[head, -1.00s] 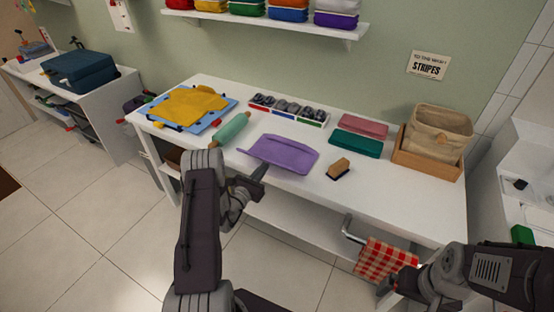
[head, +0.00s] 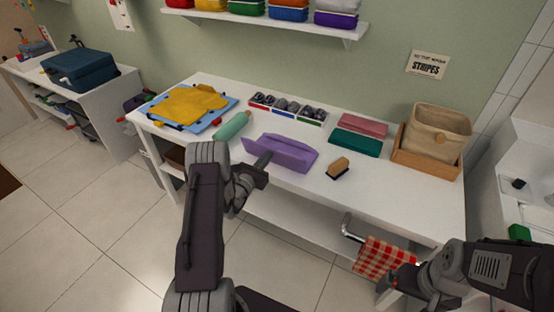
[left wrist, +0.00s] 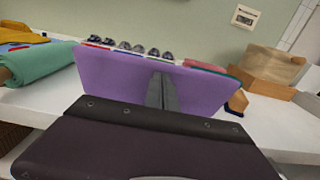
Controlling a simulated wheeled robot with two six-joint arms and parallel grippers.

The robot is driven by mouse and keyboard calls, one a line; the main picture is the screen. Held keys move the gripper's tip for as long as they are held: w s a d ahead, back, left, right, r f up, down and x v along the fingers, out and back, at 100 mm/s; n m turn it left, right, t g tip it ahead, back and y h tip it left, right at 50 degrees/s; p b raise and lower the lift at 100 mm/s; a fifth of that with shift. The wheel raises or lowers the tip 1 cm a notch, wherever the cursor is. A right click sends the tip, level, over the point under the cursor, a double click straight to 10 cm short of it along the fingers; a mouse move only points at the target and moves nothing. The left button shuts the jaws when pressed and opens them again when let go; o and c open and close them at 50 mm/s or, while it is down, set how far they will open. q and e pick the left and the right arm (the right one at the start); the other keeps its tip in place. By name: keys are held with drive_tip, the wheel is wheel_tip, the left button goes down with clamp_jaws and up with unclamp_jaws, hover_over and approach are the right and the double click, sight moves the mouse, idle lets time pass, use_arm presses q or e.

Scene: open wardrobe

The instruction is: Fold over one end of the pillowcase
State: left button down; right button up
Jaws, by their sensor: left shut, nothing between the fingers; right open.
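The purple pillowcase (head: 288,153) is on the white table near its front edge. Its near side is lifted into a slanting flap, and its left corner juts out toward my left gripper. My left gripper (head: 263,161) is shut and empty at the near left side of the flap. In the left wrist view the pillowcase (left wrist: 110,75) stands as a broad purple sheet behind the shut fingers (left wrist: 162,92). The flap hides what lies behind it. My right gripper (head: 388,287) is open, low at the right near the checked cloth, away from the pillowcase.
A wooden brush (head: 338,168) lies just right of the pillowcase. A teal roll (head: 231,126) is at its left, a tray of dark rolled items (head: 288,107) behind. Folded green (head: 355,144) and pink cloths (head: 362,125) and a wooden box (head: 427,165) stand right. The front right tabletop is clear.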

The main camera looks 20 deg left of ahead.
sight(270, 148)
use_arm(q)
drive_tip(key=shift+w+d+r+b, duration=0.1)
drive_tip(key=shift+w+r+b, duration=0.15)
drive_tip(key=shift+w, duration=0.5)
drive_tip(key=shift+w+r+b, duration=0.15)
drive_tip(key=shift+w+r, duration=0.2)
drive_tip(key=shift+w, duration=0.35)
drive_tip(key=shift+w+d+b, duration=0.1)
drive_tip(key=shift+w+b, duration=0.8)
drive_tip(key=shift+w, duration=0.3)
drive_tip(key=shift+w+r, duration=0.1)
drive_tip(key=shift+w, duration=0.05)
drive_tip(key=shift+w+f+b, duration=0.25)
drive_tip(key=shift+w+b, duration=0.3)
drive_tip(key=shift+b, duration=0.1)
drive_tip(key=shift+w+d+r, duration=0.1)
